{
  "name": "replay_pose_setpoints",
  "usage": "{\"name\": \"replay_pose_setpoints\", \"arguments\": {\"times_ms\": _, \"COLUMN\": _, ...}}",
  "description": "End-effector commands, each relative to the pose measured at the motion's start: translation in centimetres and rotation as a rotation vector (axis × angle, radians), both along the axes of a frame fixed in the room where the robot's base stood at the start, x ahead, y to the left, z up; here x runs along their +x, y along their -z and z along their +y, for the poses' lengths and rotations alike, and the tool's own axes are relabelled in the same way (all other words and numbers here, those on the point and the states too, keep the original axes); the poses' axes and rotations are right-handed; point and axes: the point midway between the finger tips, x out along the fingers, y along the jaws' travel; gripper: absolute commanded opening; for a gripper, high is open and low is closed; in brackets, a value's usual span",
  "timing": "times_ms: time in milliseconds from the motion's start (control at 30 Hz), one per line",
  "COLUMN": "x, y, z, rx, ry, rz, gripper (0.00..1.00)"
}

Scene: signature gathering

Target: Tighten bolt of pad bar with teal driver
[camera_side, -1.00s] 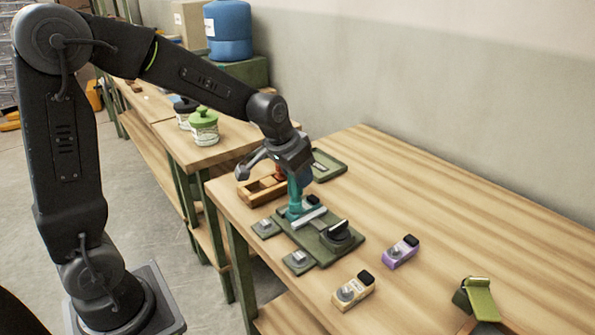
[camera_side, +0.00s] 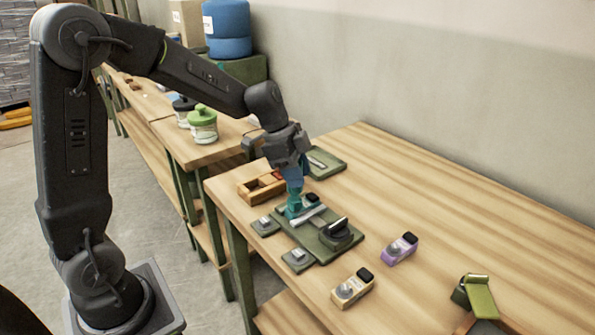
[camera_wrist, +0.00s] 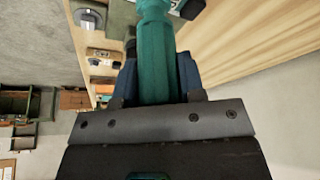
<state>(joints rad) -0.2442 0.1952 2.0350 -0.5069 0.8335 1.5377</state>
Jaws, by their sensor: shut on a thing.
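My gripper (camera_side: 294,176) is shut on the teal driver (camera_side: 295,203), which stands about upright over the green base plate (camera_side: 318,238). In the wrist view the teal handle (camera_wrist: 154,50) runs between my blue fingers. The driver's lower end is at the left end of a pale bar (camera_side: 309,216), which I take to be the pad bar. The bolt itself is hidden under the driver, so I cannot tell whether the tip sits in it. A black pad-like part (camera_side: 337,235) stands on the right of the plate.
Two small grey pads (camera_side: 265,226) lie left and in front of the plate. A wooden tray (camera_side: 262,187) and a green tray (camera_side: 326,163) are behind. Cream (camera_side: 352,288) and purple (camera_side: 399,249) blocks and a green stand (camera_side: 478,298) are to the right. The table's right side is mostly clear.

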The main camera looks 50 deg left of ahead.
Motion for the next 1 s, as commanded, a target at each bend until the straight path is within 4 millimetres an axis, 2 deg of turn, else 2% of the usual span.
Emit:
{"name": "replay_pose_setpoints", "arguments": {"times_ms": 67, "x": 0.0, "y": -0.1, "z": 0.0, "rx": 0.000, "ry": 0.031, "rz": -0.002, "gripper": 0.13}}
{"name": "replay_pose_setpoints", "arguments": {"times_ms": 300, "x": 0.1, "y": -0.2, "z": 0.0, "rx": 0.002, "ry": -0.093, "rz": -0.002, "gripper": 0.13}}
{"name": "replay_pose_setpoints", "arguments": {"times_ms": 567, "x": 0.1, "y": -0.2, "z": 0.0, "rx": 0.002, "ry": -0.098, "rz": -0.002, "gripper": 0.13}}
{"name": "replay_pose_setpoints", "arguments": {"times_ms": 1000, "x": 0.1, "y": -2.6, "z": 0.1, "rx": 0.002, "ry": -0.098, "rz": -0.003, "gripper": 0.13}}
